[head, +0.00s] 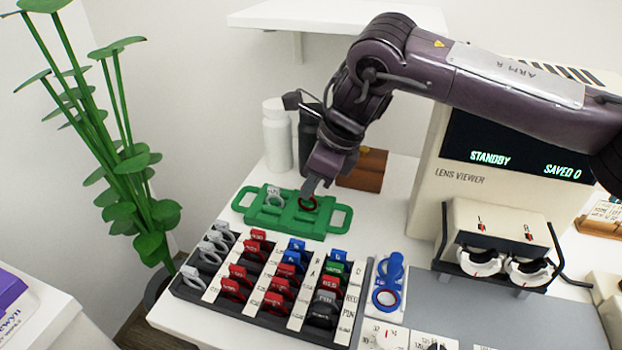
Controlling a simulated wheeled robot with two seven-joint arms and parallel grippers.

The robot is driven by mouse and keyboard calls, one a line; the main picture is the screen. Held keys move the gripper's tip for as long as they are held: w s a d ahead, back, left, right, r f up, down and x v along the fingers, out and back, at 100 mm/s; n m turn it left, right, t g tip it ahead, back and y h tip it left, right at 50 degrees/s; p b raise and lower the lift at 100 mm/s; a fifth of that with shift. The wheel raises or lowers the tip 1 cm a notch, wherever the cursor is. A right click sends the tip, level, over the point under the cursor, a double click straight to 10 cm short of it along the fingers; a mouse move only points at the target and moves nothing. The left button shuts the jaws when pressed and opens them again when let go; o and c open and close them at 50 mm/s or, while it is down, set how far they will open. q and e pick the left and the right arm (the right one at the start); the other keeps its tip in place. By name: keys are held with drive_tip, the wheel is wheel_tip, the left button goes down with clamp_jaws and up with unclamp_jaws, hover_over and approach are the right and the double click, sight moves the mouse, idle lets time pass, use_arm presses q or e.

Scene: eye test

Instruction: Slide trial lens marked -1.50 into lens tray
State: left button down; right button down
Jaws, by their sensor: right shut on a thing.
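My right gripper (309,190) reaches down from the upper right and is shut on a red-rimmed trial lens (308,204). The lens is at the right half of the green lens tray (251,216), which has a handle loop at each end. Whether the lens rests in the tray or hangs just above it I cannot tell. Any marking on it is too small to read. A grey-white lens (274,195) stands in the tray's left half. My left gripper is not in view.
A black rack (205,288) with rows of white, red, blue, green and black lenses stands in front of the tray. A blue lens holder (388,285) is right of it. A brown box (363,170) and white bottle (277,138) stand behind. The lens viewer (450,195) is at right.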

drive_tip(key=shift+f, duration=0.3)
drive_tip(key=shift+f, duration=0.45)
drive_tip(key=c, duration=1.5)
unclamp_jaws()
